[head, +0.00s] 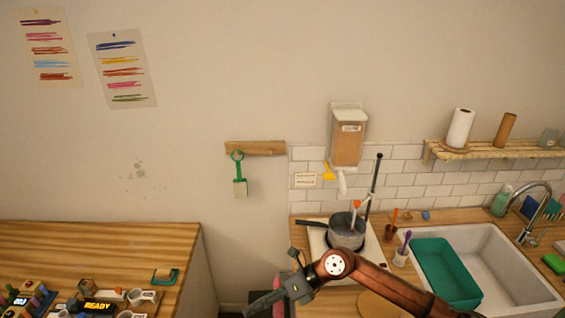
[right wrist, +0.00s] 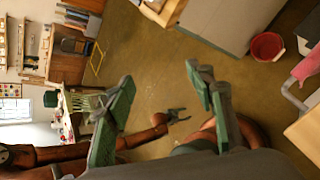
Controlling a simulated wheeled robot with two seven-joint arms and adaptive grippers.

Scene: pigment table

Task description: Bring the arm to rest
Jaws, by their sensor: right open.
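My right arm comes in from the lower right of the head view, in front of the counter. Its gripper (head: 262,303) hangs at the bottom edge, left of the counter, and its fingers are partly cut off there. In the right wrist view the two green-grey fingers of this gripper (right wrist: 160,88) stand wide apart.
A grey pot (head: 346,234) stands on the counter just behind my right arm. A teal basin (head: 445,270) sits in the white sink (head: 505,262). A wooden table (head: 120,240) with several items is at left. A red bucket (right wrist: 267,46) stands on the floor.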

